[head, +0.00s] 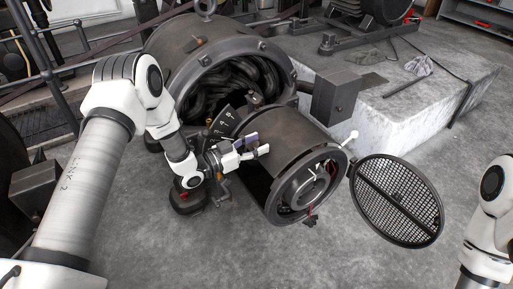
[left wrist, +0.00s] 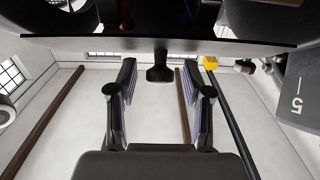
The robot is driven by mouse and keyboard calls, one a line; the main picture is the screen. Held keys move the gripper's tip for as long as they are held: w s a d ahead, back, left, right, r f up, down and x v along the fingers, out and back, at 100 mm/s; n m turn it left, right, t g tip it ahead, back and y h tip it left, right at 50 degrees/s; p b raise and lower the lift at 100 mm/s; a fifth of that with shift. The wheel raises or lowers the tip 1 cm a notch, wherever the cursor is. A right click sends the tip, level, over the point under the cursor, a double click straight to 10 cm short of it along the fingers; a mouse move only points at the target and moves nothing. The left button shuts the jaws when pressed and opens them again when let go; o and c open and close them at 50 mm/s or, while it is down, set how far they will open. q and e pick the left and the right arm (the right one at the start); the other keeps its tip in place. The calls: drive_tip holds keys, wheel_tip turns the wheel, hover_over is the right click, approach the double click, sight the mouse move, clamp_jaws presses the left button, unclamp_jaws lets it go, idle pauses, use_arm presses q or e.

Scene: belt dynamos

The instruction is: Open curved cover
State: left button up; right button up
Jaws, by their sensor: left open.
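The brown curved cover (head: 285,135) forms the upper shell of the smaller cylinder in the head view. A dark gap shows along its left lower side. My left gripper (head: 262,146) is at the cover's left side, with its fingers apart. In the left wrist view, the open left gripper (left wrist: 161,80) points at a dark curved edge (left wrist: 230,45) crossing the top. A short black knob (left wrist: 160,72) hangs from that edge between the fingertips, with space on both sides. Whether any finger touches the cover cannot be told. My right gripper is out of view.
A round mesh door (head: 397,200) stands swung out at the cylinder's right end. A larger drum (head: 205,45) with dark coils is behind. A numbered dark plate (head: 226,122) sits beside my gripper. A grey box (head: 335,97) and concrete block (head: 410,105) are behind right.

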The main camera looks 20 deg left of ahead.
use_arm(q)
clamp_jaws()
drive_tip(key=r+p, duration=0.2)
drive_tip(key=p, duration=0.1)
drive_tip(key=w+d+r+g+y+p, duration=0.1)
drive_tip(key=r+p, duration=0.2)
drive_tip(key=p, duration=0.1)
drive_tip(key=w+r+g+p, duration=0.1)
drive_tip(key=r+p, duration=0.2)
drive_tip(key=shift+d+y+p, duration=0.25)
drive_tip(key=shift+y+p, duration=0.05)
drive_tip(key=shift+p, duration=0.05)
drive_tip(key=w+d+r+g+y+p, duration=0.2)
drive_tip(key=r+p, duration=0.4)
drive_tip(key=p, duration=0.4)
drive_tip(key=w+d+g, duration=0.1)
drive_tip(key=w, duration=0.1)
drive_tip(key=shift+w+d+r+g+y+p, duration=0.3)
drive_tip(key=shift+w+d+p, duration=0.05)
drive_tip(key=shift+p, duration=0.05)
